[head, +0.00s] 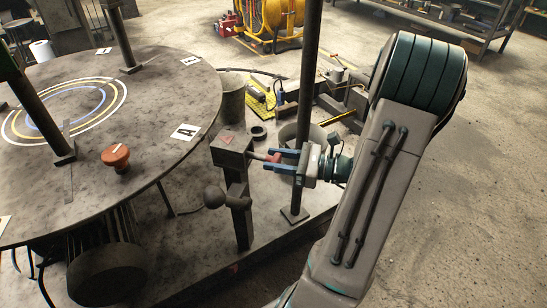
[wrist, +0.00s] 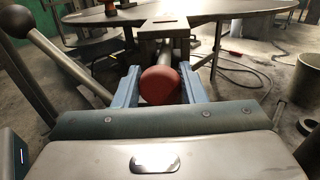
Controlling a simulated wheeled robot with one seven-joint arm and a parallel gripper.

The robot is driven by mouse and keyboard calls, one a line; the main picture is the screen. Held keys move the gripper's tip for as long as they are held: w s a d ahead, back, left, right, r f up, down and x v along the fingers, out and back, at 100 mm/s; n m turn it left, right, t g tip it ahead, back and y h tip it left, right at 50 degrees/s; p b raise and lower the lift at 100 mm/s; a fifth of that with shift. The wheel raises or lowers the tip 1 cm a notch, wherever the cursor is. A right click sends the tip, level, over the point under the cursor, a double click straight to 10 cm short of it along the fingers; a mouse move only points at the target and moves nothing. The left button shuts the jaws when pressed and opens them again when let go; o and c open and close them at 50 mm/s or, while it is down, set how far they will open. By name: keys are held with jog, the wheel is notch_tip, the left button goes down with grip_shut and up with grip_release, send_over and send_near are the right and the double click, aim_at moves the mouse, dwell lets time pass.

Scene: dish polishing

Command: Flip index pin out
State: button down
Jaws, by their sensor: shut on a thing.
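The index pin's red knob (wrist: 160,85) sits between the two blue fingers of my gripper (wrist: 159,92) in the wrist view. My gripper is shut on this knob. In the head view my gripper (head: 278,161) reaches from the right and holds the red knob (head: 273,158) at the end of a short rod. The rod runs left into the dark block (head: 232,148) on top of a post, beside the round table (head: 150,110). The pin's inner end is hidden in the block.
A lever with a ball end (head: 214,197) sticks out left below the block; it also shows at the wrist view's left (wrist: 16,20). A dark upright pole (head: 306,90) stands close by my gripper. An orange knob (head: 115,155) stands on the table. Open floor lies at right.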

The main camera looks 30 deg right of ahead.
jog(key=c, duration=0.9)
grip_release()
jog(key=shift+s+d, duration=0.15)
jog(key=shift+s, duration=0.05)
jog(key=shift+c, duration=0.2)
jog(key=p+v, duration=0.2)
jog(key=v, duration=1.2)
jog(key=a+r+n+g+h+p, duration=0.2)
jog(key=a+r+n+g+p, duration=0.3)
jog(key=a, duration=0.3)
jog(key=a+r+n+g+h+p, duration=0.1)
jog(key=a+r+n+g+p, duration=0.35)
jog(key=a+n+g, duration=0.35)
jog(key=a+r+n+t+h+p, duration=0.1)
jog(key=a+r+n+h+p, duration=0.3)
jog(key=r+n+h, duration=0.1)
jog(key=s+a+r+n+t+h+p, duration=0.1)
jog(key=a+r+n+h+p, duration=0.3)
jog(key=r+n, duration=0.4)
jog(key=shift+a+r+t+h+p, duration=0.25)
jog(key=shift+r+t+h+p, duration=0.35)
jog(key=shift+r+t, duration=0.3)
